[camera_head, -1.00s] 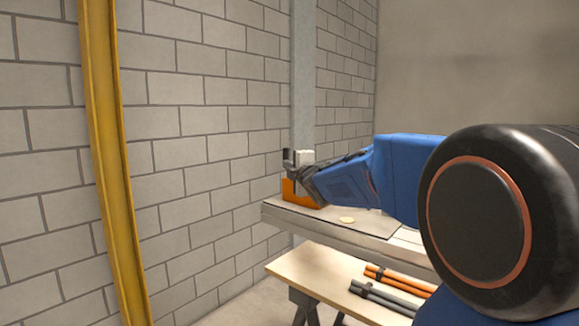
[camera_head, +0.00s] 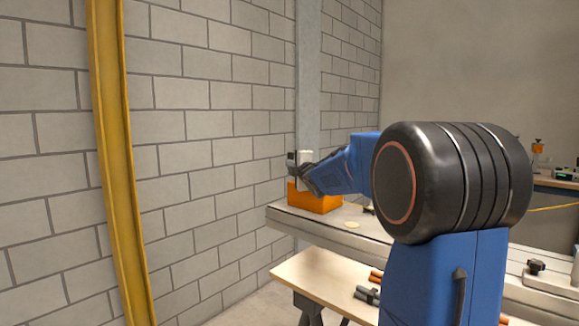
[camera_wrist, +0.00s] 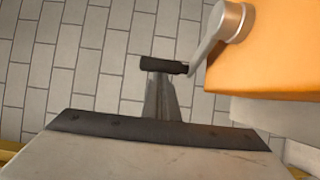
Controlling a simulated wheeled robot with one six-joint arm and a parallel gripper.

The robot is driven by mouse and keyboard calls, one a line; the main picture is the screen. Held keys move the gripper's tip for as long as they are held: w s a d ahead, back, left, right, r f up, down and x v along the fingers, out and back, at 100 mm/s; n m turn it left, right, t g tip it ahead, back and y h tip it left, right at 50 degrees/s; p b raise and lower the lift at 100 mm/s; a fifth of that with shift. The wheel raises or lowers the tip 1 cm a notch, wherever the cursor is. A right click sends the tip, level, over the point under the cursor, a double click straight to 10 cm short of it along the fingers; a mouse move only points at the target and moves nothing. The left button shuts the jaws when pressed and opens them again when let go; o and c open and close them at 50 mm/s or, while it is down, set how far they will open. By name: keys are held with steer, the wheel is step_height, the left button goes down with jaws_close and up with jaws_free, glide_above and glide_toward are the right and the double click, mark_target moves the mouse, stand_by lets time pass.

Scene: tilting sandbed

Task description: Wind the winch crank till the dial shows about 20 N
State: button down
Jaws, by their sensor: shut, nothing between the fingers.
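The orange winch housing (camera_head: 318,198) stands on the far end of the grey bench, and it fills the upper right of the wrist view (camera_wrist: 280,55). The metal crank arm (camera_wrist: 208,48) runs from its round hub down-left to a dark handle (camera_wrist: 163,65). My gripper (camera_head: 297,160) is just above the housing in the head view. In the wrist view its narrow fingers (camera_wrist: 158,88) are together and empty, their tips right by the handle; whether they touch it I cannot tell. No dial reading can be made out.
A lower wooden table (camera_head: 318,280) with orange and grey rods (camera_head: 368,294) stands in front. A yellow post (camera_head: 118,150) and block wall are on the left. Equipment with a small green display (camera_head: 563,175) stands far right.

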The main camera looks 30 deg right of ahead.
steer(key=shift+w+d, duration=0.55)
steer(key=shift+w, duration=0.3)
steer(key=shift+w+d, duration=0.5)
steer(key=shift+w, duration=0.3)
